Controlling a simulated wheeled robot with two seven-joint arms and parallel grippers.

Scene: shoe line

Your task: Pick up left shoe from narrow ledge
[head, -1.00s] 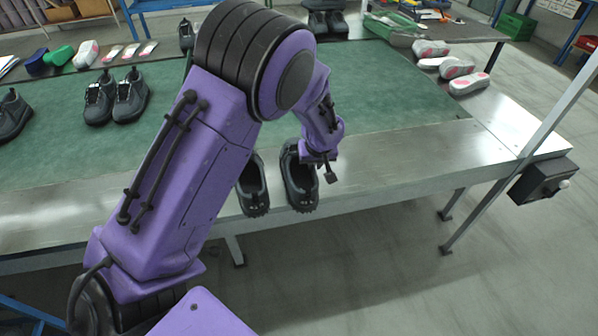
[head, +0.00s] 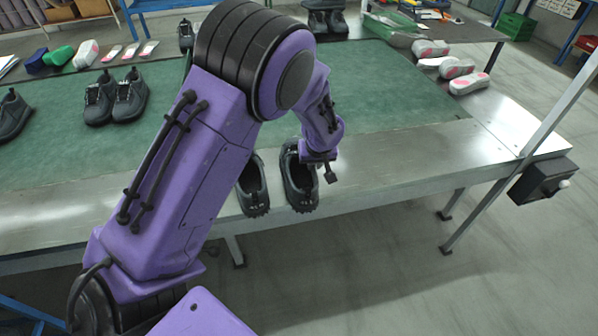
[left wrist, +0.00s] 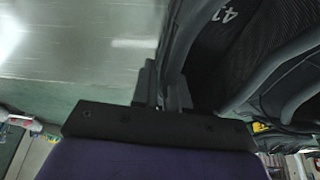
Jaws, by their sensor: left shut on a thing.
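A pair of dark grey shoes stands on the narrow metal ledge (head: 400,164) along the front of the green conveyor. One shoe (head: 248,200) is on the left, partly behind my arm. The other shoe (head: 299,191) is just to its right. My left gripper (head: 318,163) is at the side of the right-hand shoe of the pair, shut on its upper edge. In the left wrist view the closed fingers (left wrist: 163,88) meet the wall of that shoe (left wrist: 215,50), whose insole shows "41". The shoe appears to rest on the ledge. My right gripper is not in view.
More dark shoes (head: 128,98) stand on the green belt (head: 390,92). Pale shoe forms with pink soles (head: 469,84) lie at the belt's right end. A dark control box (head: 543,180) hangs at the right corner. The floor before the ledge is clear.

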